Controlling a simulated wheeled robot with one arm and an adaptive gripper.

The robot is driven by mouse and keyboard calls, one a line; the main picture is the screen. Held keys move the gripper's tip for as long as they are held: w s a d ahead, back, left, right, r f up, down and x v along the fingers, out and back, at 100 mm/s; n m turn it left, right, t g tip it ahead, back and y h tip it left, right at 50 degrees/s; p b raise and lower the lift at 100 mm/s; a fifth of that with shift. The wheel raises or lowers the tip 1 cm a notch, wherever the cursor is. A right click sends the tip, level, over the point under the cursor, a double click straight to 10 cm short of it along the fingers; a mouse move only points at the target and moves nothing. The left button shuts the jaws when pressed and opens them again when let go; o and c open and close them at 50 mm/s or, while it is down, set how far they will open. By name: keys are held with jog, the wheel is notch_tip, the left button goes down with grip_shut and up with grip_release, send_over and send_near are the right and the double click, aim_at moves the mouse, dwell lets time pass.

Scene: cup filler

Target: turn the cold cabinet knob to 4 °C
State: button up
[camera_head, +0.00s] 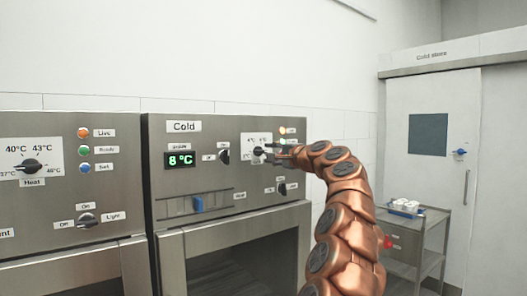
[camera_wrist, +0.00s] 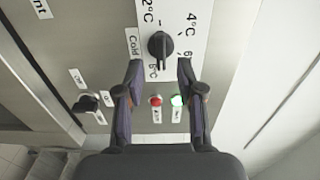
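The cold cabinet knob (camera_wrist: 160,45) is black, on a white dial plate marked 2, 4, 6 and 8 °C. Its bar lies roughly upright in the wrist view, in line with the 8 °C mark; which end points is hard to tell. In the head view the knob (camera_head: 259,151) is partly behind my gripper (camera_head: 280,150). My gripper (camera_wrist: 160,68) is open, with a fingertip on each side just short of the knob and nothing between them. The cold display (camera_head: 180,160) reads 8 °C.
Other black knobs (camera_head: 223,156) (camera_head: 283,189) and a blue slider (camera_head: 198,203) are on the same panel. A red lamp (camera_wrist: 155,100) and a lit green lamp (camera_wrist: 177,100) are close to the fingers. The heat cabinet is at left; a trolley (camera_head: 416,218) stands at right.

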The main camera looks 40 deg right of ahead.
aim_at(263, 152)
jog(key=shift+w+d+p, duration=0.2)
jog(key=shift+w+p, duration=0.7)
jog(key=shift+w, duration=1.35)
grip_shut()
